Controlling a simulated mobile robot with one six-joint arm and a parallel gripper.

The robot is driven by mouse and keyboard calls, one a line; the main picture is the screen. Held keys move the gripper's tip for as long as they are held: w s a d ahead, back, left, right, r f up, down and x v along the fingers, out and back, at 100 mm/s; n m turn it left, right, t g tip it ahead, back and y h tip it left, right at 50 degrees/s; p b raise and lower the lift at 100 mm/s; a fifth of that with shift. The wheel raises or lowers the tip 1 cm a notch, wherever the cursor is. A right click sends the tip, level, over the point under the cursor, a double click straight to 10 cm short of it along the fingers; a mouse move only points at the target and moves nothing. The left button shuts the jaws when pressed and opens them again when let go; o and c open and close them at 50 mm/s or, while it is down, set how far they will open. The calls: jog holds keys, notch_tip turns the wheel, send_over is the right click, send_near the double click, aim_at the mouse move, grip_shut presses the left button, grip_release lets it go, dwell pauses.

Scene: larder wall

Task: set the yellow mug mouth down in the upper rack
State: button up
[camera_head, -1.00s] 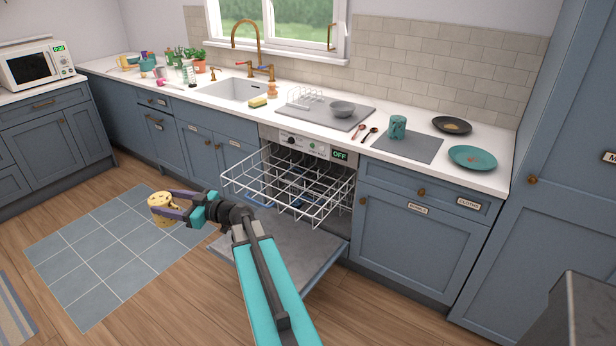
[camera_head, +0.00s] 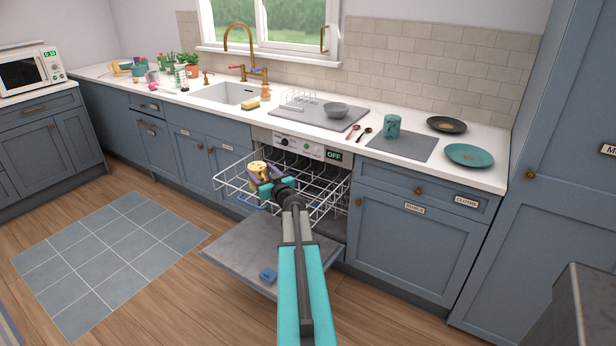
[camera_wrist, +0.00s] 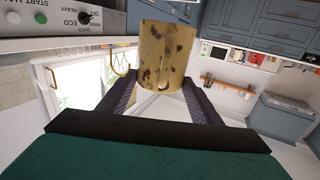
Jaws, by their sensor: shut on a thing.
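The yellow mug (camera_head: 257,172) has dark spots and is held by my gripper (camera_head: 266,184) over the left part of the upper rack (camera_head: 325,205). It also shows in the wrist view (camera_wrist: 165,58), between the two dark fingers of my gripper (camera_wrist: 165,85). My gripper is shut on it. I cannot tell which way its mouth faces, or whether it touches the rack wires. The upper rack is white wire, pulled out of the dishwasher, with no other dishes visible in it. My arm hides part of its front.
The open dishwasher door (camera_head: 235,257) lies below the rack, with a small blue block (camera_head: 268,274) on it. The control panel (camera_head: 300,146) reads OFF.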

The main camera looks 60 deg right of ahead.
jog(key=s+d+f+m+g+h+b, duration=0.1)
jog(key=s+d+f+m+h, duration=0.1)
jog(key=s+d, duration=0.3)
jog(key=s+d+f+m+g+h+b, duration=0.1)
jog(key=s+d+f+m+g+h, duration=0.1)
jog(key=s+d, duration=0.4)
jog(key=d+h, duration=0.1)
jog(key=d, duration=0.3)
jog(key=shift+d+f+g, duration=0.2)
jog(key=shift+g, duration=0.1)
jog(key=shift+s+f, duration=0.1)
jog(key=shift+f+b, duration=4.4)
jog(key=shift+f, duration=0.9)
jog(key=shift+a+f, duration=0.1)
jog(key=shift+f, duration=0.25)
